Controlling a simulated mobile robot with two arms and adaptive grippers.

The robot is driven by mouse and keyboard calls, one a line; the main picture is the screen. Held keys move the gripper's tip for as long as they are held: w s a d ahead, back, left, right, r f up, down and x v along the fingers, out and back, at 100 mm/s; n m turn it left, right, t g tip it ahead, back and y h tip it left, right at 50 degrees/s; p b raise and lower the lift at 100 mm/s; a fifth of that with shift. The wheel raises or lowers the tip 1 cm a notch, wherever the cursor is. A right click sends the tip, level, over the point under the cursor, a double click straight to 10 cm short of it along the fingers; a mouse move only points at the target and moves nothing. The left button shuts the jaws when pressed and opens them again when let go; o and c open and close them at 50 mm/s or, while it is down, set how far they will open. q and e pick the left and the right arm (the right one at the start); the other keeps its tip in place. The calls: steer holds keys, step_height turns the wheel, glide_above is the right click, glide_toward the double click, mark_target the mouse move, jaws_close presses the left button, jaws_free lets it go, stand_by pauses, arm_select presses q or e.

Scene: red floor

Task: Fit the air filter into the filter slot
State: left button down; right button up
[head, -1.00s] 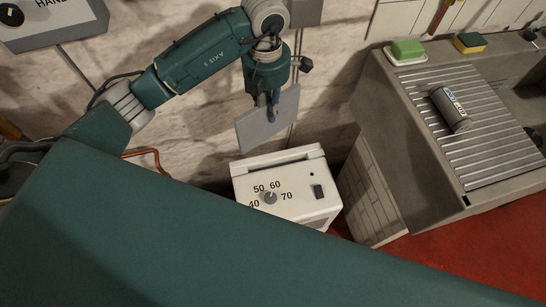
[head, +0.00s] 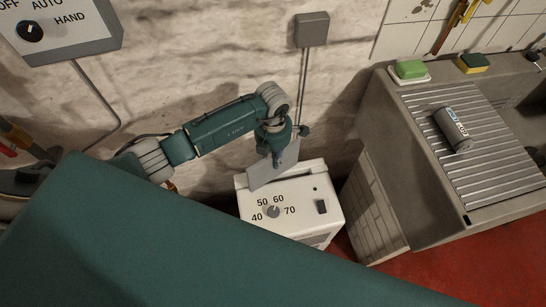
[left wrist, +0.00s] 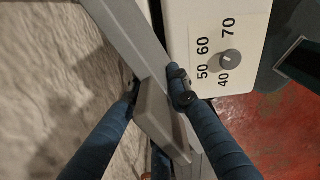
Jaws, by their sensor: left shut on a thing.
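The air filter, a flat grey panel (head: 266,177), hangs tilted from my left gripper (head: 277,158) at the top rear edge of a white unit (head: 318,228) with a dial. In the left wrist view my left gripper (left wrist: 158,92) has its two blue fingers shut on the grey filter (left wrist: 158,117). The white unit (left wrist: 211,18) lies right beside the panel there. The filter slot itself is not clearly visible; the panel covers part of the unit's top. I cannot tell whether the panel's lower edge is inside the unit. My right gripper is not in view.
A stone sink (head: 408,185) with a ribbed drainboard stands at the right, holding a can (head: 452,131), green soap (head: 410,69) and a sponge (head: 472,63). The brick wall (head: 215,60) is close behind the unit. Red floor (head: 470,265) shows at lower right.

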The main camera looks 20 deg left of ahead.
arm_select(q)
steer(key=shift+f+b, duration=0.45)
steer(key=c, duration=1.6)
jaws_free()
steer(key=shift+c, duration=0.2)
steer(key=shift+r+p, duration=0.5)
steer(key=shift+p, duration=0.05)
step_height(320, 180, up, 12)
steer(key=shift+b, duration=0.85)
steer(key=shift+f, duration=0.1)
